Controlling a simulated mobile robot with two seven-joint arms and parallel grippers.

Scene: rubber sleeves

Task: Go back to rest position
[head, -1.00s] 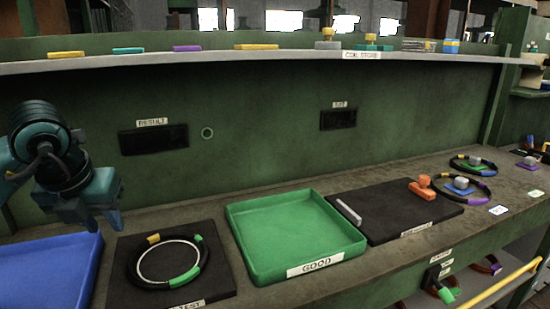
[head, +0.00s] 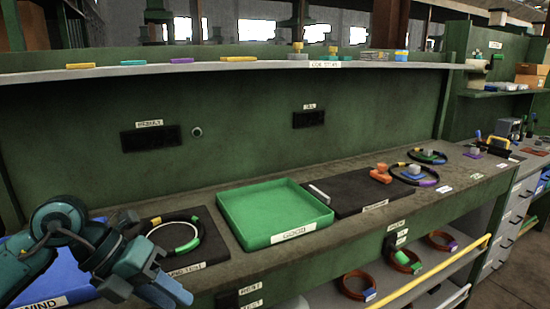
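My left gripper (head: 145,293) is in the lower left of the head view, in front of the bench edge. Its fingers look apart, and I see nothing held between them. A black ring with yellow and green bands (head: 198,228) lies on the black test mat (head: 208,258), apart from the gripper; my arm covers part of the mat and its label. The green GOOD tray (head: 318,222) is empty. My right gripper is not in view.
A blue tray (head: 72,262) is partly behind my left arm. A second black mat (head: 345,200) holds a white bar (head: 319,193) and an orange piece (head: 380,174). Black banded rings (head: 414,183) lie further right. Reddish rings (head: 357,287) are on the lower shelf, behind a yellow rail (head: 430,275).

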